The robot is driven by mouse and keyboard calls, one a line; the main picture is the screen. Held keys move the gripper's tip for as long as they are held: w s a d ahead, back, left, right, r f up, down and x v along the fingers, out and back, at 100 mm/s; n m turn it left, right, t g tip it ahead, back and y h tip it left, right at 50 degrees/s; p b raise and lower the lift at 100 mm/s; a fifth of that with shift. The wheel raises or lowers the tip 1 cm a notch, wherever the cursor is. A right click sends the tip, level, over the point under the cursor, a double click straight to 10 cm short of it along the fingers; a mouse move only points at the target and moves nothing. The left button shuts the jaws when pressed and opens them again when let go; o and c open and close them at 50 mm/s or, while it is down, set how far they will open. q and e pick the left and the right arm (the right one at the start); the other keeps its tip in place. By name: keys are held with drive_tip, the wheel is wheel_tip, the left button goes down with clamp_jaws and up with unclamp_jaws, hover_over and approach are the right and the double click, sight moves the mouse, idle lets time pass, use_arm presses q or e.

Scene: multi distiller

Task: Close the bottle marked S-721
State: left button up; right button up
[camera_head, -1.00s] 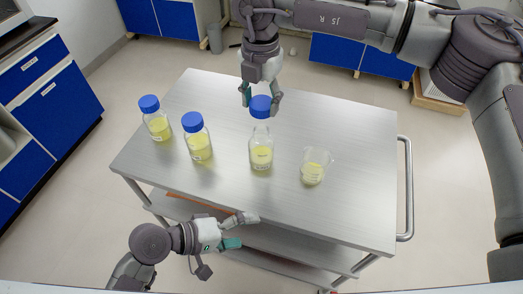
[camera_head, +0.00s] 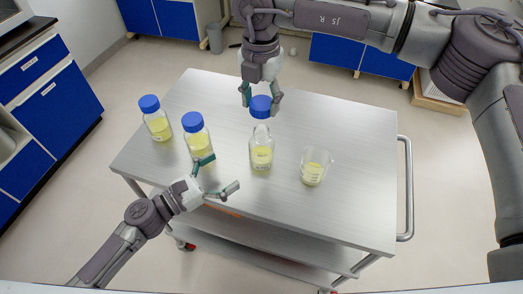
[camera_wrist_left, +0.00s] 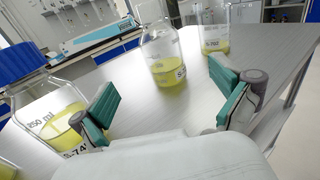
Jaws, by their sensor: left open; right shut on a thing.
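The middle bottle (camera_head: 261,157) is clear glass with yellow liquid and stands upright on the steel cart. Its label is too small to read in the head view. In the left wrist view the bottle (camera_wrist_left: 166,62) shows only the start of its label. My right gripper (camera_head: 261,101) is shut on a blue cap (camera_head: 261,108) above that bottle. The clear neck shows below the cap, which looks unseated. My left gripper (camera_head: 217,174) is open and empty over the cart's front edge, left of and nearer than the bottle. Its fingers also show in the left wrist view (camera_wrist_left: 168,105).
Two blue-capped bottles (camera_head: 156,122) (camera_head: 198,143) stand to the left; the nearer one also shows in the left wrist view (camera_wrist_left: 48,112), close to a left finger. A beaker (camera_head: 315,168) of yellow liquid stands right of the middle bottle. The cart's right side (camera_head: 365,150) is clear.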

sight(261, 147)
use_arm(q)
drive_tip(key=x, duration=1.2)
drive_tip(key=shift+c, duration=0.3)
drive_tip(key=c, duration=1.7)
use_arm(e)
drive_tip(key=shift+f, duration=2.5)
drive_tip(key=shift+f, duration=0.85)
drive_tip(key=shift+f, duration=0.55)
